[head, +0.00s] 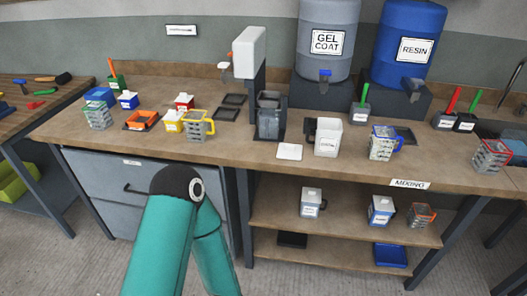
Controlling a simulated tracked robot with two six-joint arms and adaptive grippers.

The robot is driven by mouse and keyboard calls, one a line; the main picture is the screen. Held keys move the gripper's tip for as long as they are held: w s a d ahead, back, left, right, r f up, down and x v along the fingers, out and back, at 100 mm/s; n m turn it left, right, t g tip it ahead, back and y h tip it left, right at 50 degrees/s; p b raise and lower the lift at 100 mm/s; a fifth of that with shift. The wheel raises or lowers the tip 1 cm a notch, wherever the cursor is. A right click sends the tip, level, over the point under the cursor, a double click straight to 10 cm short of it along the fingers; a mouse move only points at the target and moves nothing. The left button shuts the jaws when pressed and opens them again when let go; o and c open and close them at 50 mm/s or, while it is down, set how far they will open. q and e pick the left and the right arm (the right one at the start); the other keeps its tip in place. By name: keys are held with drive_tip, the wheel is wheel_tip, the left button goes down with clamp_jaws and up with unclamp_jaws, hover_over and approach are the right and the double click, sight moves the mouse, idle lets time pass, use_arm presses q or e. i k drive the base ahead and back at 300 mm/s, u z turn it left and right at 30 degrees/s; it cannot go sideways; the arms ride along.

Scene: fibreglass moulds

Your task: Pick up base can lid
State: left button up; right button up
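A flat white square piece (289,151), which looks like a lid, lies on the mixing bench (245,158) near its front edge. Small print on it is unreadable. Just right of it stands a white can (327,139) with a label too small to read; I cannot tell for sure that it is the base can. A teal arm of mine rises from the bottom of the head view, its dark elbow in front of the drawer cabinet. Neither gripper shows in this view.
Behind are the grey gel coat drum (328,72) and blue resin drum (408,78). A dispenser (250,52) stands behind the white square. A blue-handled measuring jug (383,143) stands to the right, and a yellow jug (198,126) to the left. Bare bench lies left of the square.

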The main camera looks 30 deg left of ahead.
sight(290, 152)
drive_tip(key=i, duration=1)
drive_tip(key=u, duration=0.05)
